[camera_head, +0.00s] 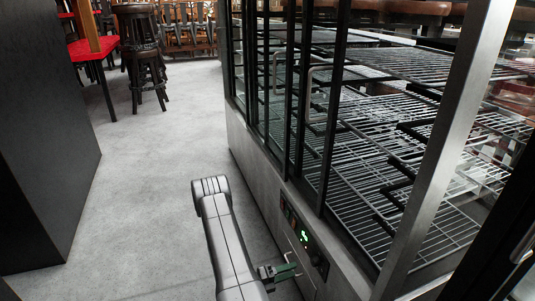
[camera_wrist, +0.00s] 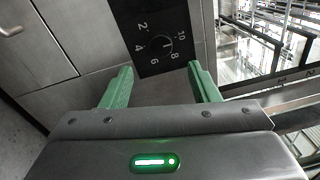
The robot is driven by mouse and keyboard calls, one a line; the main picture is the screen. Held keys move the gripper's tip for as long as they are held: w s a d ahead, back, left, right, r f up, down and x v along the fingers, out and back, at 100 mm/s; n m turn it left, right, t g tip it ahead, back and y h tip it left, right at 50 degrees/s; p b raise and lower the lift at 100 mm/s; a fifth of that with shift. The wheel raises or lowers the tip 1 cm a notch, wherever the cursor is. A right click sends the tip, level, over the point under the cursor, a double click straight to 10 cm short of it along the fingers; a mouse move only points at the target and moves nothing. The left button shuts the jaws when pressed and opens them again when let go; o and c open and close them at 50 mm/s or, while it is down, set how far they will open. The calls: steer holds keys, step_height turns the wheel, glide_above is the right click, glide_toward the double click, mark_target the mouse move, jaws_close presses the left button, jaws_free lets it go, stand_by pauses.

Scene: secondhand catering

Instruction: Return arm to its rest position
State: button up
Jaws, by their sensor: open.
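My gripper (camera_head: 278,271) shows at the bottom of the head view, at the end of my grey arm, close to the front of a metal cabinet. In the wrist view its two green fingers (camera_wrist: 160,70) stand wide apart with nothing between them. Beyond the fingers is a black control panel (camera_wrist: 152,28) with a numbered dial. The panel also shows in the head view (camera_head: 304,236), with a lit green display, just above and right of the gripper. I cannot tell whether a finger touches the cabinet.
The glazed cabinet (camera_head: 262,160) with empty wire shelves (camera_head: 385,120) and upright bar handles fills the right side. A dark block (camera_head: 50,150) stands at the left. The grey floor (camera_head: 155,150) between them is clear. Dark stools (camera_head: 142,50), a red-topped table (camera_head: 90,48) and chairs stand farther back.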

mark_target(312, 263)
steer(key=b+x, duration=0.1)
steer(key=x, duration=0.6)
steer(key=shift+d, duration=0.35)
steer(key=shift+w+d, duration=0.15)
steer(key=shift+d, duration=0.05)
steer(key=m+b, duration=0.1)
steer(key=m, duration=0.5)
steer(key=shift+a, duration=0.1)
steer(key=m, duration=0.6)
steer(key=shift+w+g, duration=0.1)
steer(key=shift+g, duration=0.3)
